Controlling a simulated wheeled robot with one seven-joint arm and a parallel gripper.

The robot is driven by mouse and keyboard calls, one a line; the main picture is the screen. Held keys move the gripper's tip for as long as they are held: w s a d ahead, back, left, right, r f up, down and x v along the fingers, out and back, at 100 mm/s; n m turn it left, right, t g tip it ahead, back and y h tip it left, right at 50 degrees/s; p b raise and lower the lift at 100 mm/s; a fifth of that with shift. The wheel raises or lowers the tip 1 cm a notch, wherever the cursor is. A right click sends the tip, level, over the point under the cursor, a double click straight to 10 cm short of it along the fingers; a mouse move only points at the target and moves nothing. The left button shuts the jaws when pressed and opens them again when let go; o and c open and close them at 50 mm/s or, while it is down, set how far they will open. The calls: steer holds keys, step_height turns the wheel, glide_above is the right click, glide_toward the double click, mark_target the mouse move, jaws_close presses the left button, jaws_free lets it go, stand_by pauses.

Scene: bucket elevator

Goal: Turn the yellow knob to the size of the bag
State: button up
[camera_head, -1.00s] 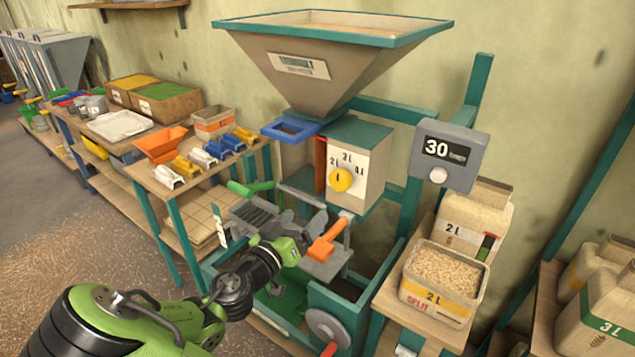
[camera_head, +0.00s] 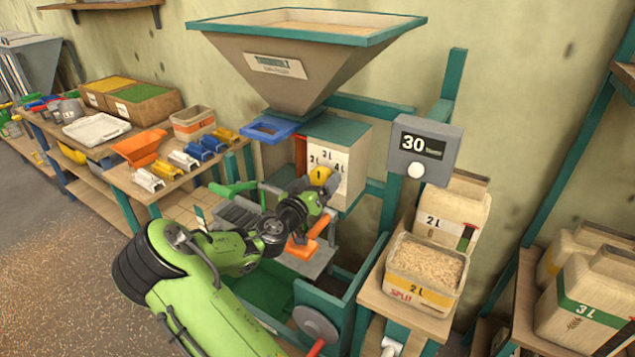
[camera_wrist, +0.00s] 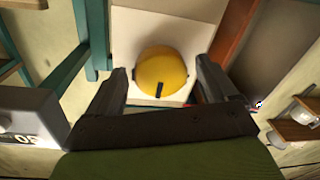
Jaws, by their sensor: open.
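The yellow knob (camera_head: 321,175) sits on the pale dial face (camera_head: 341,160) of a box under the hopper, with marks 2 L, 3 L and 4 L around it. My gripper (camera_head: 322,190) is at the knob and partly covers it in the head view. In the wrist view the knob (camera_wrist: 161,70) lies between my two open fingers, with gaps on both sides. Its black mark points to the bottom of that picture; the size marks are hidden there. A bag labelled 2 L (camera_head: 452,215) stands right of the machine.
A grey display reading 30 (camera_head: 424,150) is right of the dial. A bag labelled 3 L (camera_head: 590,308) is at far right. An orange handle (camera_head: 302,248) is below my gripper.

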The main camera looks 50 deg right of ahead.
steer(key=c, duration=1.1)
steer(key=shift+o, duration=0.2)
steer(key=n+p, duration=0.1)
steer(key=n, duration=0.1)
steer(key=n+p, duration=0.1)
steer(key=n, duration=0.1)
steer(key=n+p, duration=0.1)
steer(key=n, duration=0.1)
steer(key=shift+r+y, duration=0.25)
steer(key=shift+y, duration=0.05)
steer(key=n+p, duration=0.3)
steer(key=n, duration=0.2)
steer(key=shift+f+g+p, duration=0.1)
steer(key=shift+g+p, duration=0.3)
steer(key=shift+n, duration=0.4)
steer(key=o, duration=1.1)
steer(key=shift+c, duration=0.2)
steer(key=shift+a, duration=0.1)
